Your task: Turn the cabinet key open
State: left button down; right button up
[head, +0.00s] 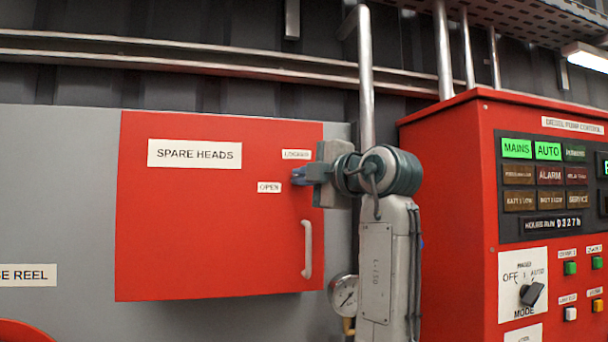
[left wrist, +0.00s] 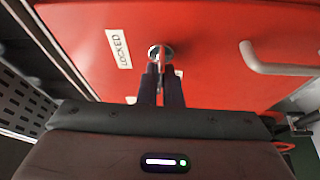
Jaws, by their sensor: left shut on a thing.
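The red SPARE HEADS cabinet (head: 215,230) is on the wall, its door shut. A LOCKED label (head: 296,154) and an OPEN label (head: 269,187) are beside the lock; the LOCKED label also shows in the left wrist view (left wrist: 118,48). My left gripper (head: 300,176) is at the door's right edge, covering the lock in the head view. In the left wrist view, its dark fingers (left wrist: 161,85) are shut on the key (left wrist: 162,58) at the round silver lock (left wrist: 154,51). The key is mostly hidden, so its exact turn is unclear. My right gripper is not in view.
A pale door handle (head: 307,250) is below the lock; it also shows in the left wrist view (left wrist: 275,67). A pressure gauge (head: 343,295) is below right. A red pump control panel (head: 450,200) stands to the right of my arm.

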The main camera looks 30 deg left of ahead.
pick_arm(q)
jog(key=shift+n, duration=0.5)
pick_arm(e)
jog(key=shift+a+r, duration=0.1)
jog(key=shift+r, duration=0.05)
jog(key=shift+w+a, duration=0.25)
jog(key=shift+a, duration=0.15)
pick_arm(q)
jog(key=c, duration=1.6)
grip_release()
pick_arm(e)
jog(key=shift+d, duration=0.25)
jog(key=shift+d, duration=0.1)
